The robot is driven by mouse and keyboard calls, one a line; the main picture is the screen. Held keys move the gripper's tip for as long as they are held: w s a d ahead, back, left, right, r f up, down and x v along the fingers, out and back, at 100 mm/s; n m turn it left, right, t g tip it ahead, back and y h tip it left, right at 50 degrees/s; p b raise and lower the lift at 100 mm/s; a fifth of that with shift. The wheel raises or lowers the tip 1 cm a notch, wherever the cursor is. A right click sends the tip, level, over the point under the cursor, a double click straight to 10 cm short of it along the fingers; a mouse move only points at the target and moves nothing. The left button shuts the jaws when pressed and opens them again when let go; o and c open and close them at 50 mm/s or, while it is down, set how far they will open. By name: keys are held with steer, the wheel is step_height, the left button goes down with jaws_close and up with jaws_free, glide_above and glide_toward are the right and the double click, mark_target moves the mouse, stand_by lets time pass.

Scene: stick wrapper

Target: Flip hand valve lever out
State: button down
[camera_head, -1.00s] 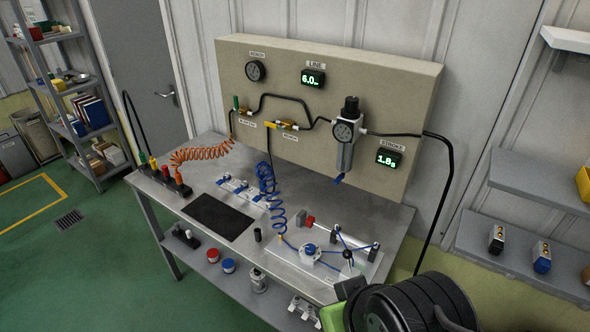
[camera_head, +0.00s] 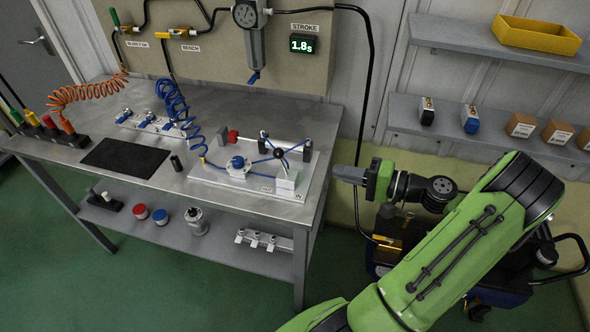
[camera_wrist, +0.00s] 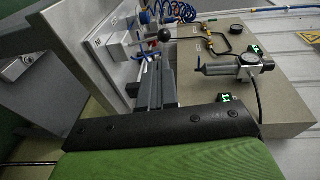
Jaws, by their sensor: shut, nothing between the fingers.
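The hand valve (camera_head: 287,181) is a pale block at the front right corner of the white plate (camera_head: 222,181) on the bench. Its lever ends in a black ball (camera_head: 278,153), which shows above the block; the ball also shows in the wrist view (camera_wrist: 165,34). I cannot tell clearly which way the lever leans. My gripper (camera_head: 338,172) is shut and empty, just beyond the bench's right edge, to the right of the valve and apart from it. In the wrist view its grey fingers (camera_wrist: 161,72) point toward the board, with the ball beyond their tips.
A blue-topped fitting (camera_head: 237,162), a cylinder with a red end (camera_head: 233,137) and blue tubes share the plate. A blue coiled hose (camera_head: 176,104) hangs left of it. The stroke display (camera_head: 303,44) reads 1.8. A black hose (camera_head: 369,90) runs down the wall behind my arm.

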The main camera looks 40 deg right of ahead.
mark_target(282, 154)
steer(key=shift+t, duration=0.3)
steer(key=b+x, duration=0.2)
steer(key=x, duration=1.1)
steer(key=shift+w+d+f, duration=0.1)
steer(key=shift+w+d, duration=0.05)
steer(key=shift+w, duration=0.05)
steer(key=shift+w, duration=0.1)
steer(key=shift+w+r+p, duration=0.2)
steer(key=shift+r+p, duration=0.05)
steer(key=shift+p, duration=0.2)
steer(key=shift+w+a+r+g+h+p, duration=0.1)
steer(key=shift+w+a+g+h+p, duration=0.3)
steer(key=shift+g+p, duration=0.3)
steer(key=shift+a, duration=0.1)
steer(key=shift+s, duration=0.1)
